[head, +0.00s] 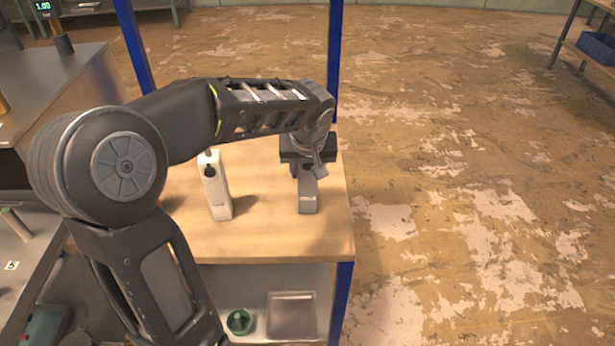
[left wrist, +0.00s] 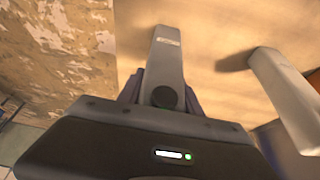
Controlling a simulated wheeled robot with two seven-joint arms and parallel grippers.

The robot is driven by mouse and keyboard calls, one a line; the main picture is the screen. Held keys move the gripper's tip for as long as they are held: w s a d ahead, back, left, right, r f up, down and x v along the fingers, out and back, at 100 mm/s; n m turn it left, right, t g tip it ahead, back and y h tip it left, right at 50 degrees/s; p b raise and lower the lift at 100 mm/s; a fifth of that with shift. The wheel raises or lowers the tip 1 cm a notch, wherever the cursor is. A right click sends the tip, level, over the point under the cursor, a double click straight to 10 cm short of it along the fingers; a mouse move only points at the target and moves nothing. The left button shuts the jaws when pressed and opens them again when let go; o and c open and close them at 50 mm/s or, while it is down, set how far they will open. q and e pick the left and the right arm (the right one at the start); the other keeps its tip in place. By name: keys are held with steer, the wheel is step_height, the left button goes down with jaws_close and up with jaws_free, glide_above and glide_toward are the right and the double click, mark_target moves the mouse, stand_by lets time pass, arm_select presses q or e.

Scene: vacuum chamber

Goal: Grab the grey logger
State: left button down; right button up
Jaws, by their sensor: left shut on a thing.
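The grey logger (head: 308,198) is a slim upright block with a pale label at its lower end, at the right part of the wooden tabletop. My left gripper (head: 307,168) reaches down over its upper part and is shut on it. In the left wrist view the grey logger (left wrist: 166,58) sits between the fingers of my left gripper (left wrist: 163,92), with a dark round knob facing the camera. I cannot tell whether its base touches the tabletop. My right gripper is out of view.
A white upright device (head: 216,188) with a black knob stands left of the logger, a short gap away; it also shows in the left wrist view (left wrist: 284,92). The wooden tabletop (head: 270,240) is clear in front. A blue post (head: 334,60) rises behind. A green bowl (head: 240,321) and clear tray (head: 291,314) are below.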

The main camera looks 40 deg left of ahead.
arm_select(q)
steer(key=shift+r, duration=0.1)
step_height(320, 180, up, 10)
steer(key=shift+f, duration=0.1)
stand_by(0.3)
stand_by(0.4)
